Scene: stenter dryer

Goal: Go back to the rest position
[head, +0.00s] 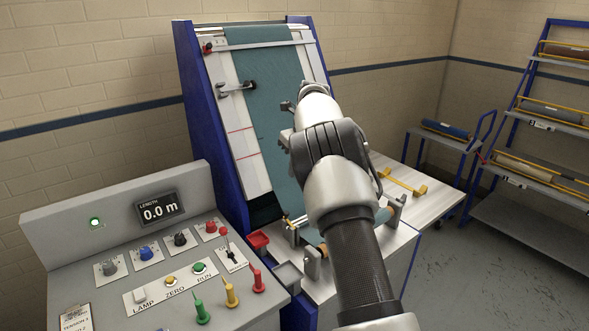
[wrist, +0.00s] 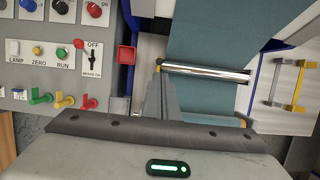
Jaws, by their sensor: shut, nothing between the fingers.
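My gripper (wrist: 158,84) shows in the wrist view as grey fingers closed together, with nothing between them. It is above the front of the dryer, by the metal roller (wrist: 205,73) and the teal cloth (wrist: 215,35). In the head view my arm reaches forward across the machine, and its wrist covers part of the cloth (head: 262,75). The fingertips cannot be made out there.
The control panel (head: 75,236) stands at left, with a display (head: 159,211) reading 0.0 m, knobs, buttons and coloured levers. A trolley (head: 437,138) and rack (head: 545,120) stand further right.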

